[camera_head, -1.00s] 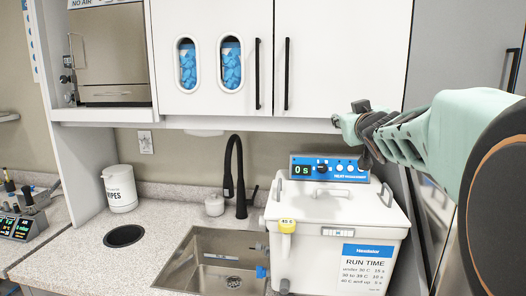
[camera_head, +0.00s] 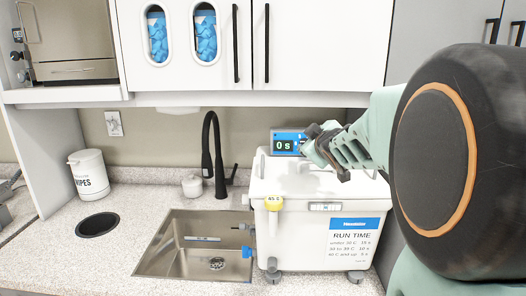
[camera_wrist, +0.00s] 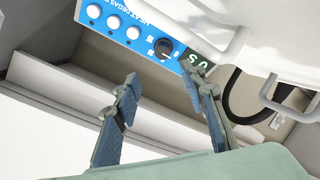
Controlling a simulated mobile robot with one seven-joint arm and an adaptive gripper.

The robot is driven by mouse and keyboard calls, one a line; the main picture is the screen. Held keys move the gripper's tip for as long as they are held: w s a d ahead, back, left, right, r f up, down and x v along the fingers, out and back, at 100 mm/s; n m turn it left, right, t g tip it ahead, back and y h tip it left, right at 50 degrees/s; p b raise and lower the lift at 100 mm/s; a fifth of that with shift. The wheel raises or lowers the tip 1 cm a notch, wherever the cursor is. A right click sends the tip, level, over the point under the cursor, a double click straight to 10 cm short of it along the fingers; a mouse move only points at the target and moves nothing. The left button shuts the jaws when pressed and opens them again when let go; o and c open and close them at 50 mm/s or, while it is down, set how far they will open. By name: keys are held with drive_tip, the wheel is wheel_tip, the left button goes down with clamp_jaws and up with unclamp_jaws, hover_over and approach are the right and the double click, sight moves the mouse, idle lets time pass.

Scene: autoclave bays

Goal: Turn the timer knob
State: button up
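The timer knob (camera_wrist: 163,48) is a small black dial with a white mark on the blue control panel (camera_wrist: 145,38), between the green-lit display (camera_wrist: 199,60) and a row of round white buttons. In the head view the display (camera_head: 284,146) reads "0 s" and my gripper hides the knob. My gripper (camera_head: 318,146) is in front of the panel, above the white machine (camera_head: 290,235). In the wrist view my gripper (camera_wrist: 165,82) is open, its two blue-padded fingers apart and empty. The knob lies ahead, roughly in line with the gap. No contact shows.
A RUN TIME label (camera_head: 353,240) lists times by temperature. A sink (camera_head: 200,245) with a black faucet (camera_head: 212,160) is to the left. Cabinets (camera_head: 320,45) overhang the panel.

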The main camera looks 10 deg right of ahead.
drive_tip(key=x, duration=0.4)
drive_tip(key=f+x, duration=0.1)
drive_tip(key=x, duration=0.3)
drive_tip(key=shift+s+a+f+b, duration=0.1)
drive_tip(key=shift+s+b, duration=0.05)
drive_tip(key=shift+b, duration=0.25)
drive_tip(key=shift+c, duration=0.5)
clamp_jaws()
